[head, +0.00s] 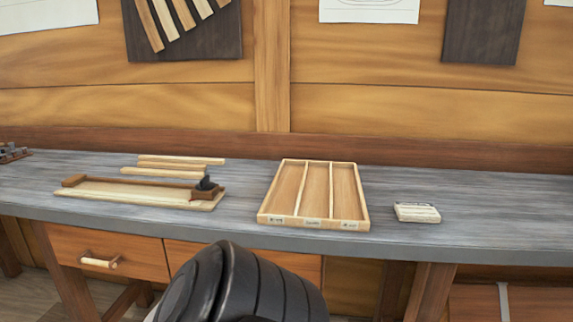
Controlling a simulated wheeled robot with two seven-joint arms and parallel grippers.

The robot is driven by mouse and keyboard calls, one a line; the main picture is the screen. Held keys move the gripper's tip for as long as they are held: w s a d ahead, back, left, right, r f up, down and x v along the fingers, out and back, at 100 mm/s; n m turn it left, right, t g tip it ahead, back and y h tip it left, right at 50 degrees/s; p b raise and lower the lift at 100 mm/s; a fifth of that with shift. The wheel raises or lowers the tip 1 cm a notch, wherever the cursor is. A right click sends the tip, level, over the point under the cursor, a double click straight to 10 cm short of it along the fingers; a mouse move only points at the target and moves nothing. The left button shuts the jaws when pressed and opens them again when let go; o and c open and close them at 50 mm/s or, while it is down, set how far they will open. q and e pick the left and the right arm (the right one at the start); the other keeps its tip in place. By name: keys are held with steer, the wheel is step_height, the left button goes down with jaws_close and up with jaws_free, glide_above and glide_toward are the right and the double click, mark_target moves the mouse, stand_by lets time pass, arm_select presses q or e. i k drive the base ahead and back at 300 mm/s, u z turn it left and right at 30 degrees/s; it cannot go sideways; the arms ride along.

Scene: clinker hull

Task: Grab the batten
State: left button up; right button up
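No gripper fingers show; only a black, rounded part of my own arm is in view at the bottom centre.
A wooden tray (363,206) with three labelled compartments stands mid-bench, empty. A small pale block or bundle (417,212) lies right of it. Small dark items (12,152) sit at the far left. The bench (500,210) is clear at right. More strips (165,18) hang on the wall.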

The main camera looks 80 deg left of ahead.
mark_target(128, 171)
steer(key=u, duration=3.7)
steer(key=k, duration=0.4)
steer(key=u, duration=1.4)
steer(key=i, duration=1.15)
steer(key=z, duration=0.7)
